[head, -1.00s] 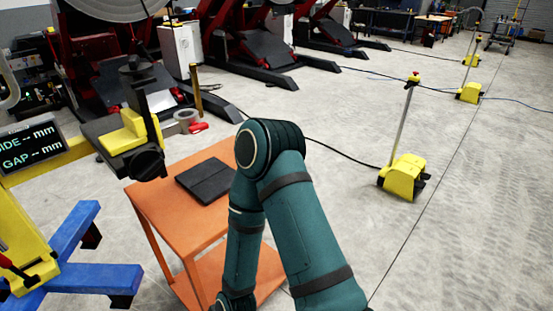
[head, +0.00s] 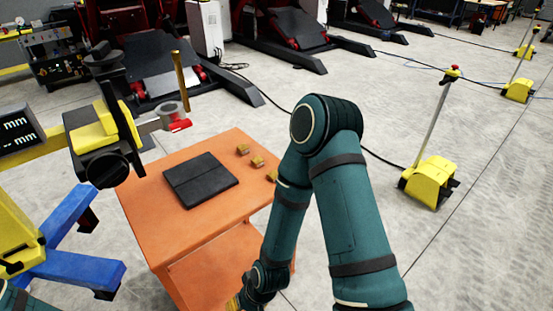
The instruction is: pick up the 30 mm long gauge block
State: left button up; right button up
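Three small tan blocks stand in a loose row on the right part of the orange cart's top (head: 165,215): a far block (head: 242,149), a middle block (head: 257,161) and a near block (head: 272,176). The near block is close to the outline of my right arm. They look alike in size, and I cannot tell which is the 30 mm gauge block. My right arm's forearm hangs down in front of the cart, its wrist at the bottom edge. Only a sliver of my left arm is in the bottom left corner.
A black folded case (head: 200,180) lies on the cart top. A yellow pedestal (head: 428,182) stands on open floor at right.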

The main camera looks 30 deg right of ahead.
aim_at(243, 150)
jog(key=i+l, duration=0.15)
jog(key=l, duration=0.25)
jog(key=i+l+z, duration=0.1)
jog(key=l, duration=0.3)
jog(key=i+l, duration=0.15)
jog(key=l, duration=0.2)
jog(key=i+l, duration=0.15)
jog(key=l, duration=0.25)
jog(key=z, duration=0.05)
